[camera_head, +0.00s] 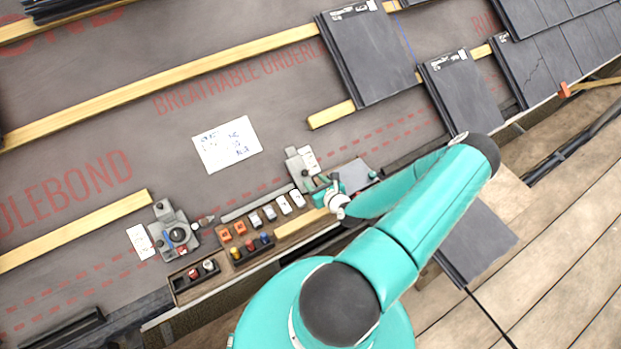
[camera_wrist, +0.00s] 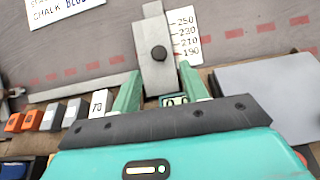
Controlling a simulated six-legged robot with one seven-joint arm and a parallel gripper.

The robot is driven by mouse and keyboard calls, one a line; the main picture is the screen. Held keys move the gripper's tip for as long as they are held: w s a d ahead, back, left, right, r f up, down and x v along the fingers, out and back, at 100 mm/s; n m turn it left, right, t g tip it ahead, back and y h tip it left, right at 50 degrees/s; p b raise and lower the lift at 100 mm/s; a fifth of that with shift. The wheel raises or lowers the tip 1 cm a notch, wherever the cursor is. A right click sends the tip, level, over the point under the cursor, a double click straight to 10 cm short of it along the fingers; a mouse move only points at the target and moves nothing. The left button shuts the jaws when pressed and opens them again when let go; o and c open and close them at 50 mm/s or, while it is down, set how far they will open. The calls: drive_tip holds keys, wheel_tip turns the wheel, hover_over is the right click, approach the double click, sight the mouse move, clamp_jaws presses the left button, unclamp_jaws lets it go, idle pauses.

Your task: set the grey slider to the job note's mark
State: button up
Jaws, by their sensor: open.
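The grey slider (camera_wrist: 158,53) has a dark round knob on a pale grey plate. A white scale card (camera_wrist: 187,36) beside it reads 250, 230, 210 and 190 downward. The knob is near the card's lower end; I cannot tell the exact reading. In the head view the slider unit (camera_head: 294,163) is small.
A wooden tray (camera_head: 250,240) with orange, grey and white blocks and small coloured pieces lies left of my gripper. A grey clamp-like device (camera_head: 176,232) stands further left. A flat grey plate (camera_wrist: 265,95) is right of my gripper. Slates (camera_head: 367,55) lie upper right.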

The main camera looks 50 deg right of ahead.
drive_tip(key=v, duration=0.9)
